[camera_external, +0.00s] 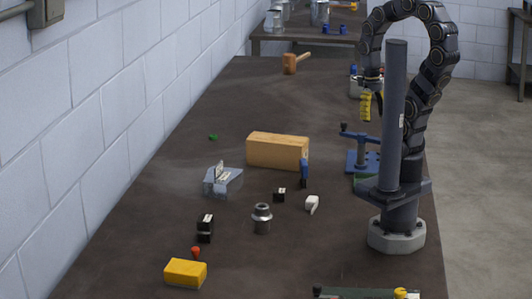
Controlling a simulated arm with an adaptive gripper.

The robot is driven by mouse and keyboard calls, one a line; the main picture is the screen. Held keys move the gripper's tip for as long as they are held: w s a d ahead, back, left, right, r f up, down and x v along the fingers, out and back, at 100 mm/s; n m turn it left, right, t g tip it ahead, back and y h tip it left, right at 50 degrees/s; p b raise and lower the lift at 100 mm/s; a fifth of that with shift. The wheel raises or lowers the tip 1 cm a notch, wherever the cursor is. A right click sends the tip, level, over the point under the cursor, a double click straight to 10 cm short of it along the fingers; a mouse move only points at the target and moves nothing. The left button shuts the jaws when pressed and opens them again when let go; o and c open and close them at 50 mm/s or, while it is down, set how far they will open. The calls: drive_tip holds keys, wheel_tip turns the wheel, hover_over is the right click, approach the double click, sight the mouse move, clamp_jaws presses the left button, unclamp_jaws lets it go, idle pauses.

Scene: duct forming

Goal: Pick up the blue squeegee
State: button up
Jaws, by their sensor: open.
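A small upright blue piece (304,170) stands at the right end of a wooden block; it may be the blue squeegee, but it is too small to be sure. My gripper (367,108), with yellow at its end, hangs from the arched arm above the table, to the right of and higher in the picture than the blue piece. It is open and apart from the blue piece. Its fingers are small, and I see nothing held between them.
The wooden block (276,150) and a blue clamp-like device (362,152) flank the blue piece. A metal fitting (262,219), a white piece (312,203) and a yellow block (185,273) lie nearer. A mallet (290,64) lies far back. The left table side is mostly clear.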

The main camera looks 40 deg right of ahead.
drive_tip(key=o, duration=0.9)
drive_tip(key=shift+o, duration=0.2)
drive_tip(key=n+t, duration=0.2)
drive_tip(key=n, duration=1)
hover_over(304, 162)
drive_tip(key=f, duration=1.9)
drive_tip(key=shift+s+d+f, duration=0.1)
drive_tip(key=shift+s+f, duration=0.1)
drive_tip(key=shift+s, duration=0.05)
drive_tip(key=shift+w+d+f, duration=0.1)
drive_tip(key=shift+w+f, duration=0.05)
drive_tip(key=shift+f, duration=0.2)
drive_tip(key=shift+w+f, duration=0.2)
drive_tip(key=shift+f, duration=3.6)
